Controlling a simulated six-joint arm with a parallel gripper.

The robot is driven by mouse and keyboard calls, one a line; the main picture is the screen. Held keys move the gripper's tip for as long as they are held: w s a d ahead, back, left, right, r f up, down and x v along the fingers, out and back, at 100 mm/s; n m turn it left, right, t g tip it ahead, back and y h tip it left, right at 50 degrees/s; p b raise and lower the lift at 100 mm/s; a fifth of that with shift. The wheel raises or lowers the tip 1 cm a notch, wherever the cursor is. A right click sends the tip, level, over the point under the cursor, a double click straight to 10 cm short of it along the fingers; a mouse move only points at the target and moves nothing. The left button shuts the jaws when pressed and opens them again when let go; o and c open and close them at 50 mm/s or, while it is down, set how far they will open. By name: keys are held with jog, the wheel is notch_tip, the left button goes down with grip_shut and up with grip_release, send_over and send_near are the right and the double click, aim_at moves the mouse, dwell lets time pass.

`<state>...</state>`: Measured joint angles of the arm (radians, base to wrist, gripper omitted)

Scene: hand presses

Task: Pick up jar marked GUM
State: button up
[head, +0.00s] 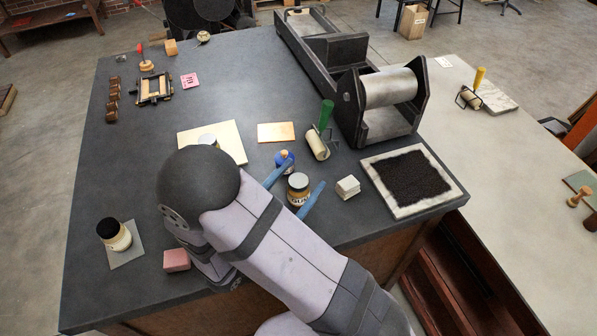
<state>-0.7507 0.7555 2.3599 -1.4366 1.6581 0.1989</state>
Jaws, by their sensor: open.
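The lettering is too small to read for sure as GUM. My gripper (307,172) is open, its two blue fingers spread on either side of this jar, with a gap showing.
A pale block stack (348,187) is right of the jar. The table's left middle is clear.

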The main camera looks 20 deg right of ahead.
jog(key=w+n+t+y+p, duration=0.2)
jog(key=w+n+t, duration=0.1)
jog(key=w+n, duration=0.15)
jog(key=n+y+b, duration=0.2)
jog(key=y, duration=0.1)
send_near(302, 174)
jog(key=shift+t, duration=0.3)
jog(key=w+d, duration=0.1)
jog(key=w+d+f, duration=0.1)
jog(key=w, duration=0.1)
jog(key=shift+w+d, duration=0.2)
jog(key=shift+d, duration=0.05)
jog(key=shift+p+x, duration=0.45)
jog(key=shift+x, duration=0.6)
jog(key=shift+w, duration=0.1)
jog(key=p+x, duration=0.3)
jog(key=shift+w+d+r, duration=0.15)
jog(key=shift+w+d, duration=0.05)
jog(key=shift+d, duration=0.1)
jog(key=shift+w+d, duration=0.4)
jog(key=shift+w, duration=0.2)
jog(key=c, duration=1.3)
